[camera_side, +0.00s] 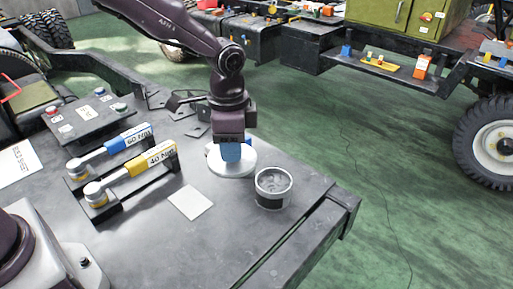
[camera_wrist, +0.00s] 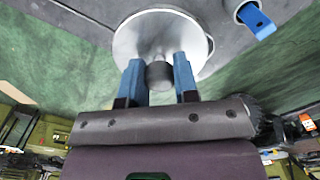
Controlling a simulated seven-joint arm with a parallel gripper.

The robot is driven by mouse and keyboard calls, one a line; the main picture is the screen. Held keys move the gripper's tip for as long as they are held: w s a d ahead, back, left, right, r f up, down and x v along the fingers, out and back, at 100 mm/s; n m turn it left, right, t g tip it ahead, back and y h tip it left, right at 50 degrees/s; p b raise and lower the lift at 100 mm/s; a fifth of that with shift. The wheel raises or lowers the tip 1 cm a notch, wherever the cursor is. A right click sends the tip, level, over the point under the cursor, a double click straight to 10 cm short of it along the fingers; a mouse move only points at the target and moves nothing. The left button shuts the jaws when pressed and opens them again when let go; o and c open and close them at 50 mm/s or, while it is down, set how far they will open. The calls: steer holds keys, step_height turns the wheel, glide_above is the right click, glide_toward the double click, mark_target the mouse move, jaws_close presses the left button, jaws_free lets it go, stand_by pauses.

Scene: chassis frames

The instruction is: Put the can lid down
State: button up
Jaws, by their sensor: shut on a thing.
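The can lid (camera_side: 225,170) is a round pale grey disc with a dark knob, seen from above in the wrist view (camera_wrist: 136,38). My gripper (camera_side: 231,153) has its blue fingers shut on the knob (camera_wrist: 159,76), one finger on each side, as the wrist view (camera_wrist: 158,64) shows. The lid is level, at or just above the dark bench; I cannot tell whether it touches. The open can (camera_side: 273,190), with a dark band and grey contents, stands just right of and nearer than the lid in the side view.
Left on the bench (camera_side: 250,225) are a blue-handled torque wrench (camera_side: 124,138), a yellow-handled one (camera_side: 150,165) and a switch box (camera_side: 88,115). A white card (camera_side: 190,202) lies in front of the lid. The bench's right edge, with a slot, is close to the can.

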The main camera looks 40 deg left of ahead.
steer(key=s, duration=0.1)
steer(key=s+a+r, duration=0.1)
steer(key=s, duration=0.2)
steer(key=shift+s+a+r, duration=0.15)
steer(key=shift+r, duration=0.05)
steer(key=s+f+m, duration=0.5)
steer(key=s+m, duration=0.2)
steer(key=s, duration=0.3)
steer(key=m, duration=0.2)
glide_above(240, 225)
steer(key=f, duration=1)
steer(key=shift+s, duration=0.4)
steer(key=shift+w+f, duration=0.15)
steer(key=shift+w, duration=0.05)
steer(key=shift+w+f, duration=0.2)
steer(key=shift+f, duration=1.55)
steer(key=shift+f, duration=0.15)
steer(key=o, duration=0.9)
